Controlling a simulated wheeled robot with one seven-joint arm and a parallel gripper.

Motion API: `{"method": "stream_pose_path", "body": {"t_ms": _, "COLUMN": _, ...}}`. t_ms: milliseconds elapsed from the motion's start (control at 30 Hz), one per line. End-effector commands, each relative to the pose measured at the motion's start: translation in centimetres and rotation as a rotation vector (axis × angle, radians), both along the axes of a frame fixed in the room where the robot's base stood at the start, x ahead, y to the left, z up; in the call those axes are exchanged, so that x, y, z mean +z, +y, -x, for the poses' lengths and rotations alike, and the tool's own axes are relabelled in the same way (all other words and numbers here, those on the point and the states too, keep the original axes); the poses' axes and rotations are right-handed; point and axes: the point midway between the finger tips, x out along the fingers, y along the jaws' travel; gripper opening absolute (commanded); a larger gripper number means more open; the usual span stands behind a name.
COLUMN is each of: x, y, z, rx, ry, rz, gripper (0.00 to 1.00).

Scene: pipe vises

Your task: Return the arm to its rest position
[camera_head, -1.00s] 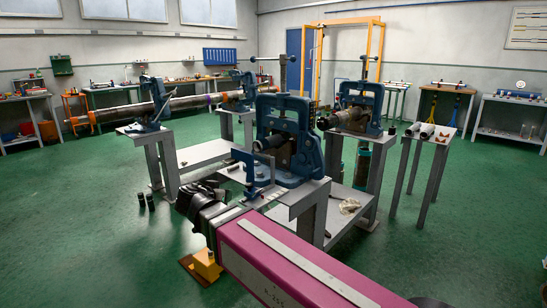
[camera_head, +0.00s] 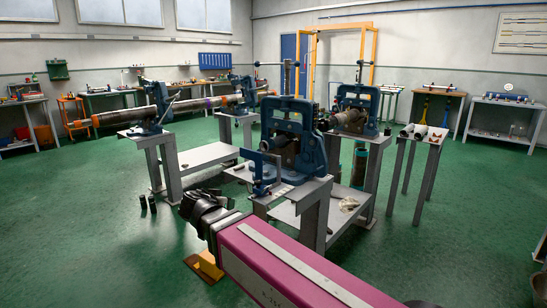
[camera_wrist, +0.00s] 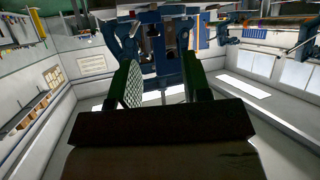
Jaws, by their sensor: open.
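My pink arm reaches from the lower right of the head view toward the left. My gripper (camera_head: 190,200) is at its far end, dark and partly blurred into its own shape, left of the nearest bench. In the wrist view my gripper (camera_wrist: 161,78) shows two green-dark fingers well apart with nothing between them. The nearest blue pipe vise (camera_head: 300,135) stands on a grey bench, clear of my gripper, and holds a short dark pipe. A blue vise also shows beyond the fingers in the wrist view (camera_wrist: 165,45), which looks upside down.
The near bench (camera_head: 285,200) stands close to the right of my gripper. A small bench-side stand with pipes (camera_head: 425,133) is farther right. A long pipe (camera_head: 125,115) lies across the two left vises. Open floor (camera_head: 70,220) lies left.

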Motion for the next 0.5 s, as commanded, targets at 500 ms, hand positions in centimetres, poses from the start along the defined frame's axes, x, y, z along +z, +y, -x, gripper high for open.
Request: {"method": "stream_pose_path", "body": {"t_ms": 500, "x": -8.5, "y": -10.7, "z": -3.0, "rx": -0.041, "ry": 0.342, "rz": 0.089, "gripper": 0.44}}
